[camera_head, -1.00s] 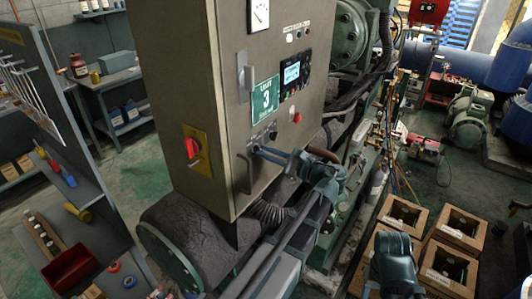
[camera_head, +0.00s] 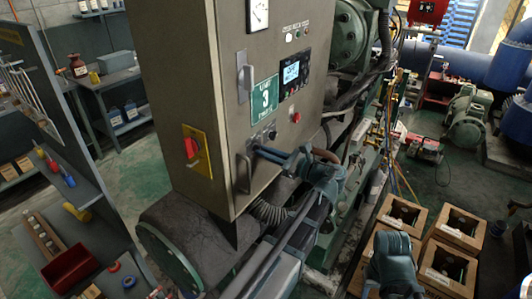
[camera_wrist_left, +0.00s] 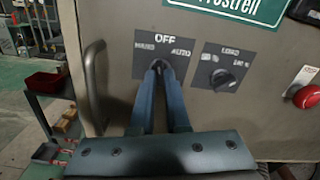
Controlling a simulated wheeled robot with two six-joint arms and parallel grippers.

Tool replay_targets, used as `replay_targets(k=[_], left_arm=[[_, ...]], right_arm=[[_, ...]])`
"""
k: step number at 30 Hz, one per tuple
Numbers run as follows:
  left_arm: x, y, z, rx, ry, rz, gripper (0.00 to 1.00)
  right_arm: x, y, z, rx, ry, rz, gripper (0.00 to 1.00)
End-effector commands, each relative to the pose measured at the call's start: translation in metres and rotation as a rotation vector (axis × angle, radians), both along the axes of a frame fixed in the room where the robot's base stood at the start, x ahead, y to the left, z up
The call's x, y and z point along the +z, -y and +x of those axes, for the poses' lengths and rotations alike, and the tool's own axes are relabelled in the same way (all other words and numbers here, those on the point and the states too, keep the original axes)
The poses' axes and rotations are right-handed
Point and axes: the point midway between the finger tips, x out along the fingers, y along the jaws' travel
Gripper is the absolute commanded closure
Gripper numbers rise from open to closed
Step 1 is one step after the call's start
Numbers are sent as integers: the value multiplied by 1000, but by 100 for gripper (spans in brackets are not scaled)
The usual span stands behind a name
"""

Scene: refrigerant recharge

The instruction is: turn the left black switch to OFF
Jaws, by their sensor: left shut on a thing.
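The left black switch (camera_wrist_left: 159,65) sits on a dark plate marked HAND, OFF and AUTO on the control cabinet (camera_head: 222,112). OFF is at the top of the plate. My left gripper (camera_wrist_left: 160,68) is shut on this switch, with a blue finger on each side. In the head view, my left gripper (camera_head: 257,150) reaches the cabinet front from the right. The fingertips hide most of the switch, so I cannot tell which mark it points to.
A second black switch (camera_wrist_left: 223,79) is just right of the held one. A red button (camera_wrist_left: 306,97) lies farther right. A vertical cabinet handle (camera_wrist_left: 96,88) stands close to the left. A red-and-yellow rotary switch (camera_head: 193,148) is on the cabinet's left side.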

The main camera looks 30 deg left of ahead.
Motion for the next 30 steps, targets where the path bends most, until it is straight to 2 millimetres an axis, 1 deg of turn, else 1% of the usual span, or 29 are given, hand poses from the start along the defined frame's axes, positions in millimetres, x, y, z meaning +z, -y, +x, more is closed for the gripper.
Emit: replay_targets(k=[3,11,15,16,19,20,27,30], left_arm=[[0,0,-1,2,-57,4,100],[0,0,-1,2,-66,5,100],[0,0,-1,2,-169,13,100],[0,0,-1,2,-174,13,83],[0,0,-1,1,-169,13,65],[0,0,-1,1,-169,13,61],[0,0,0,1,-168,13,61],[0,3,0,-1,-167,13,61]], right_arm=[[0,0,0,0,0,0,50],[0,0,0,0,0,0,50],[0,0,0,0,0,0,50],[0,0,0,0,0,0,50],[0,0,0,0,0,0,50],[0,0,0,0,0,0,50],[0,0,0,0,0,0,50],[0,0,0,0,0,0,50]])
